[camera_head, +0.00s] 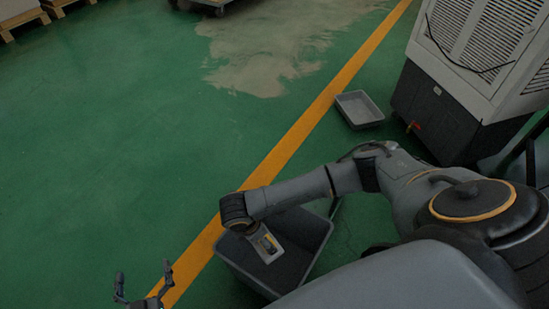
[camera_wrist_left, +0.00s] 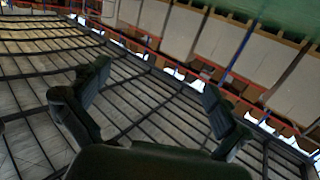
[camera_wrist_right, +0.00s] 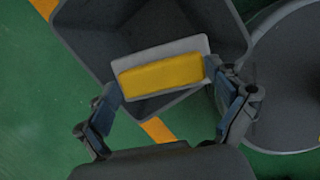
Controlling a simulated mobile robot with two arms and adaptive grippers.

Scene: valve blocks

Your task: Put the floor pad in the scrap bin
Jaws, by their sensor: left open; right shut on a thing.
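The floor pad (camera_wrist_right: 160,76) has a yellow face with a pale grey border. In the right wrist view my right gripper (camera_wrist_right: 161,82) is shut on it, with a finger at each end. Behind it is the open mouth of the dark grey scrap bin (camera_wrist_right: 85,22). In the head view the bin (camera_head: 318,226) stands on the floor beneath my right forearm, and the right gripper points down over it. Its fingertips are hard to make out there. My left gripper (camera_head: 143,274) is open and empty at the bottom left, apart from the bin.
A shallow grey tray (camera_head: 360,109) lies on the floor farther back. A large pale machine with a dark base (camera_head: 440,112) stands at the right. A yellow line (camera_head: 300,127) crosses the green floor. The floor at the left is clear.

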